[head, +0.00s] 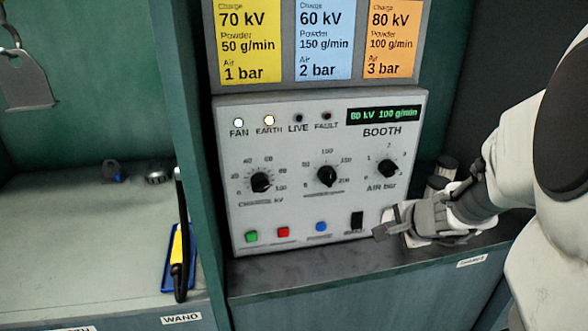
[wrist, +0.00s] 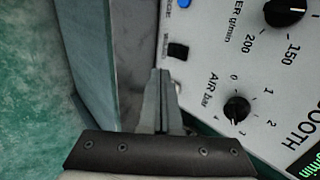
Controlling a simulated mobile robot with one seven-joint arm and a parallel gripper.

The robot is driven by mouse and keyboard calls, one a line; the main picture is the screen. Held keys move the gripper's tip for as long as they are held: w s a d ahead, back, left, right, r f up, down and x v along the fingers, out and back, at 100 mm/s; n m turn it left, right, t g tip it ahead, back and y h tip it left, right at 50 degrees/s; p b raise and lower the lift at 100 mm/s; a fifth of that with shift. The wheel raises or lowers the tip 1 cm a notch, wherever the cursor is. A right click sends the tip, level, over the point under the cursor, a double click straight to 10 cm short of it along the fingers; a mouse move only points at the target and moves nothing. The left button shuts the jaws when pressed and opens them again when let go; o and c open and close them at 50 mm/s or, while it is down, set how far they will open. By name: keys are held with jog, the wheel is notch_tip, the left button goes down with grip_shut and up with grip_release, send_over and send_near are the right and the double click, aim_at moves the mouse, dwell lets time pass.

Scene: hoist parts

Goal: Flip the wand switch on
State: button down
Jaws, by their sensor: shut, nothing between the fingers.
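The wand switch (head: 357,220) is a small black rocker at the lower right of the grey booth panel (head: 290,215). It also shows in the wrist view (wrist: 178,51), beside a small label. Which way it is rocked I cannot tell. My gripper (head: 381,230) is shut and empty, just right of the switch in the head view. In the wrist view its fingertips (wrist: 160,74) are close to the switch and appear apart from it. The FAN and EARTH lamps (head: 269,120) are lit; the LIVE lamp (head: 298,118) is dark.
The AIR knob (head: 387,168) is just above my gripper. A blue button (head: 321,227) is left of the switch, with red and green buttons further left. Dark cylinders (head: 440,178) stand behind my gripper.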

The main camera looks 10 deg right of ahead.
jog(key=shift+s+d+f+p, duration=0.1)
jog(key=shift+s+f+p, duration=0.15)
jog(key=shift+p, duration=0.3)
jog(key=shift+w, duration=0.1)
jog(key=b, duration=0.4)
send_near(357, 229)
notch_tip(357, 229, down, 4)
jog(key=shift+w+f, duration=0.15)
jog(key=w+p, duration=0.1)
jog(key=w, duration=0.2)
jog(key=shift+w, duration=0.45)
